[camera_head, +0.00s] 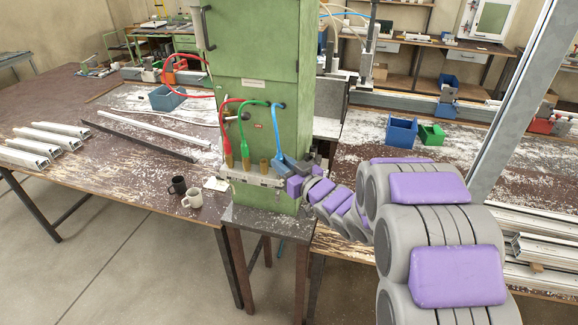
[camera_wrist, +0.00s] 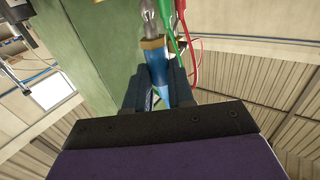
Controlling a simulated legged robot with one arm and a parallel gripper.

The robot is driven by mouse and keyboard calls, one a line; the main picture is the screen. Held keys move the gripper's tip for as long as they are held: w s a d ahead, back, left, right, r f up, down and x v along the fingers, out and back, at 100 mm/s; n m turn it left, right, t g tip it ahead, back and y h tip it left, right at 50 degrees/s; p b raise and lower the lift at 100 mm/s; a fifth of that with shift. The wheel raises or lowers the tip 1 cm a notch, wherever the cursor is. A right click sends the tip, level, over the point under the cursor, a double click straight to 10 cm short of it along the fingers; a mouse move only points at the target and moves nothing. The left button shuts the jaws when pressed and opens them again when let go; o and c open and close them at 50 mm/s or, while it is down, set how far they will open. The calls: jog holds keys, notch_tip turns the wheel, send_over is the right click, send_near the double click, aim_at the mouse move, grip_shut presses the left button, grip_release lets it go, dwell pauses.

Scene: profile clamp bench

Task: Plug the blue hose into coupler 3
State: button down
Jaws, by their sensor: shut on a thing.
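My gripper (camera_wrist: 159,72) is shut on the blue hose (camera_wrist: 160,68), its two dark fingers either side of the blue end. Beyond the fingers, the wrist view shows a brass-coloured collar and a silvery part in line with the hose end. In the head view, the blue hose (camera_head: 275,130) loops down from the green cabinet to my gripper (camera_head: 288,166) at the right of the coupler row. A brass coupler (camera_head: 264,166) stands there with no hose on it, left of my gripper. Coupler numbers are not legible. My gripper hides the blue hose's lower end.
A red hose (camera_head: 223,135) and a green hose (camera_head: 243,130) run to the couplers further left. The green cabinet (camera_head: 258,85) rises behind. Blue (camera_head: 401,131) and green bins are on the right bench.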

jog(key=w+a, duration=0.2)
jog(key=a, duration=0.5)
jog(key=shift+w+a+r+b, duration=0.15)
jog(key=shift+w+b, duration=0.05)
jog(key=shift+b, duration=0.1)
dwell(0.5)
jog(key=shift+w, duration=0.1)
dwell(0.3)
jog(key=w+d+p, duration=0.2)
jog(key=w+p, duration=0.3)
jog(key=w, duration=0.2)
jog(key=shift+w+d, duration=0.15)
jog(key=shift+d, duration=0.15)
dwell(0.9)
jog(key=shift+g+p, duration=0.3)
jog(key=shift+p, duration=0.65)
dwell(0.4)
jog(key=shift+w+a+p, duration=0.15)
jog(key=shift+p, duration=0.2)
